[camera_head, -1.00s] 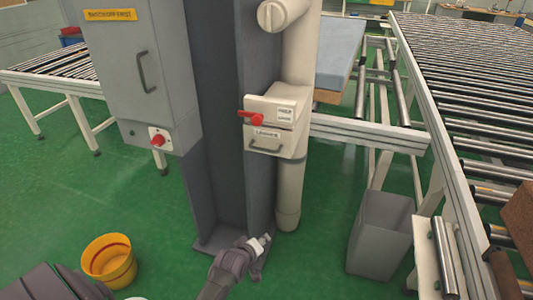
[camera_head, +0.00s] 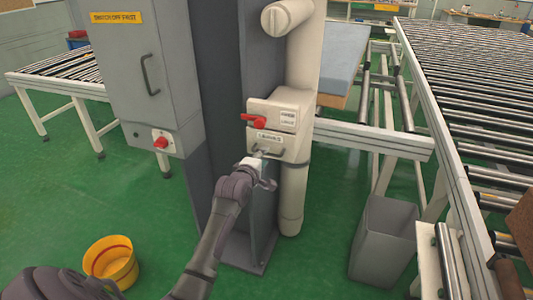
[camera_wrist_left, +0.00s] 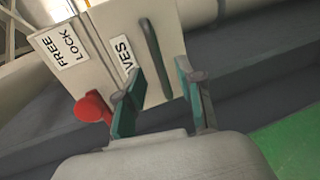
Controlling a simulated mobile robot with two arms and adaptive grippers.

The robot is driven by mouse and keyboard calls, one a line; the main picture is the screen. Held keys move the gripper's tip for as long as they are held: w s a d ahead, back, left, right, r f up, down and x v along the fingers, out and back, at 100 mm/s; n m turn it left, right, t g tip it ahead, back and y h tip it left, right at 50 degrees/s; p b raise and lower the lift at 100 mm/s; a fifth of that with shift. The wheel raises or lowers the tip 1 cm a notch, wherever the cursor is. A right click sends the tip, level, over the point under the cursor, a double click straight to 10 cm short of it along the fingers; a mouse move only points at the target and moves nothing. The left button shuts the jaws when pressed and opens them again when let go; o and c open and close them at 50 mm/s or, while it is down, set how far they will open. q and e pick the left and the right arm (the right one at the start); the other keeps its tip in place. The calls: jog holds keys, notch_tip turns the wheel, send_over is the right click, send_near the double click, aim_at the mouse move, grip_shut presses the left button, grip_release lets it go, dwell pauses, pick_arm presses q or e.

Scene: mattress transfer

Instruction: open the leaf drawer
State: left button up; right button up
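The leaf drawer (camera_head: 266,144) is the lower cream front of a small box on the pipe beside the grey column. In the left wrist view the drawer front (camera_wrist_left: 132,80) shows part of its label, ending in "VES", and a dark bar handle (camera_wrist_left: 157,58). The drawer looks shut. My left gripper (camera_head: 264,160) is just below and in front of the drawer front. In the left wrist view its two fingers (camera_wrist_left: 158,88) are apart, with the lower end of the handle showing between them. I cannot tell whether they touch it. My right gripper is not in view.
A red lever (camera_head: 254,121) sticks out on the box above the drawer. A grey cabinet (camera_head: 150,80) stands left with its own handle and red knob. A grey bin (camera_head: 384,240) and roller conveyor (camera_head: 470,90) are right. A yellow bucket (camera_head: 110,262) stands on the green floor.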

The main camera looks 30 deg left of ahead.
pick_arm(q)
jog(key=shift+x, duration=1.95)
grip_shut()
